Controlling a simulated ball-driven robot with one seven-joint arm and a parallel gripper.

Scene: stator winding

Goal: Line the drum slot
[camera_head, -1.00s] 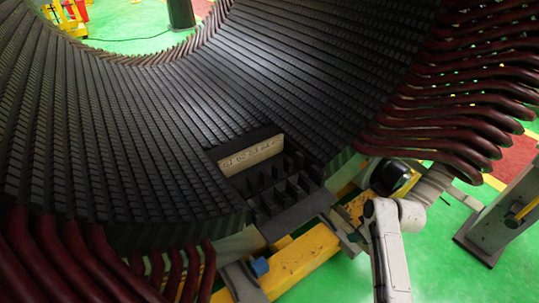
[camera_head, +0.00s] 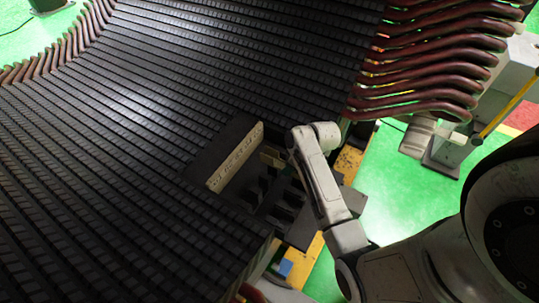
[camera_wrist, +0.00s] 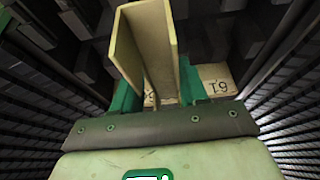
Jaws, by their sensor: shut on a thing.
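The drum (camera_head: 130,150) is a large curved surface of dark, closely ridged slots with red-brown coil ends along its edges. A pale cream folded liner (camera_wrist: 157,30), open along one side like a channel, stands between my gripper's green fingers (camera_wrist: 156,88) in the wrist view. My gripper is shut on it. In the head view, my gripper (camera_head: 273,160) is small and partly hidden by my arm, over the black compartment tray (camera_head: 302,234). Behind the liner, a cream label strip reading T9 (camera_wrist: 216,84) shows in the wrist view.
A long cream label board (camera_head: 235,158) stands upright along the tray's left side. Dark tray dividers stand close to my gripper. Red-brown coil ends (camera_head: 430,70) jut out at the upper right. A yellow beam (camera_head: 305,265) runs below, with green floor beyond.

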